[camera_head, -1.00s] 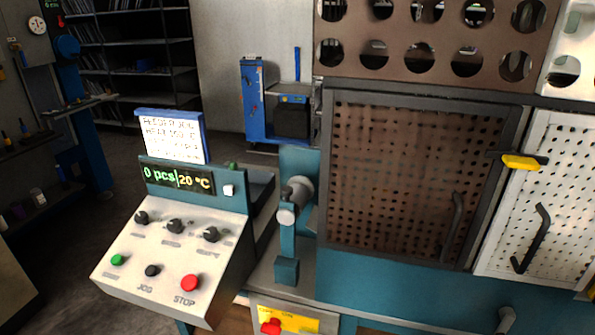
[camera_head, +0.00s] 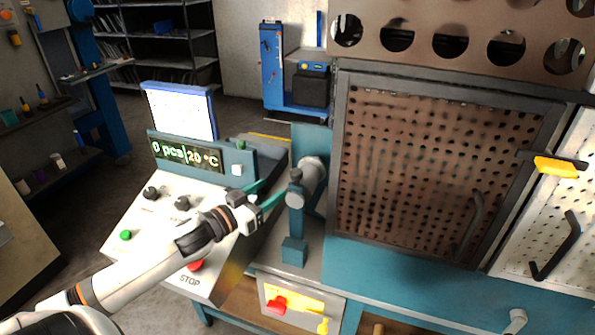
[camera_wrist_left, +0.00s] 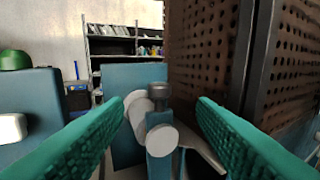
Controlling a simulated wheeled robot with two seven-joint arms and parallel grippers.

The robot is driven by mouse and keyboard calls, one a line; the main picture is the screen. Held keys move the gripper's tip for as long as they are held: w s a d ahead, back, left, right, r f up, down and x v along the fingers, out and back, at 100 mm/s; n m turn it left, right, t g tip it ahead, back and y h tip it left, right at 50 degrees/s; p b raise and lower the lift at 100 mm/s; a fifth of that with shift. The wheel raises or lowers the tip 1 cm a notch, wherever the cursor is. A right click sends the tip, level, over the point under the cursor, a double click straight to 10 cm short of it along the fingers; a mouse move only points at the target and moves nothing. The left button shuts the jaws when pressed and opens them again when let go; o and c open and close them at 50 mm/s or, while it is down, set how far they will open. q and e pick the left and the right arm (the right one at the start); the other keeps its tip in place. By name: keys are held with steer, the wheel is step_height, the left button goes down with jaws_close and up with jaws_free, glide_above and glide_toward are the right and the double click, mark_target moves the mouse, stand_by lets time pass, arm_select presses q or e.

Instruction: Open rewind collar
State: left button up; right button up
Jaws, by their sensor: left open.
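The rewind collar appears to be the grey cylindrical part (camera_head: 310,172) with a dark-topped knob, on a teal post (camera_head: 294,225) between the control panel and the perforated guard. My left gripper (camera_head: 279,192) is open, its teal fingers reaching toward the collar from the left. In the left wrist view, the collar (camera_wrist_left: 159,138) shows between and beyond the two spread fingers (camera_wrist_left: 160,108), with a dark knob on top. I cannot tell whether a finger touches it. My right gripper is not in view.
The control panel (camera_head: 135,220) with knobs and buttons lies under my left arm. The brown perforated guard door (camera_head: 430,170) stands close to the right of the collar. A yellow latch (camera_head: 556,167) is at its far side. A red-and-yellow switch (camera_head: 280,304) sits below.

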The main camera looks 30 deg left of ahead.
mark_target(292, 175)
arm_select(q)
steer(key=w, duration=0.3)
steer(key=w+d+p, duration=0.1)
steer(key=w, duration=0.5)
steer(key=shift+d+r, duration=0.1)
steer(key=shift+d, duration=0.05)
steer(key=shift+w+d+p, duration=0.15)
steer(key=shift+w+p, duration=0.2)
steer(key=shift+w, duration=0.35)
jaws_close()
steer(key=shift+s, duration=0.1)
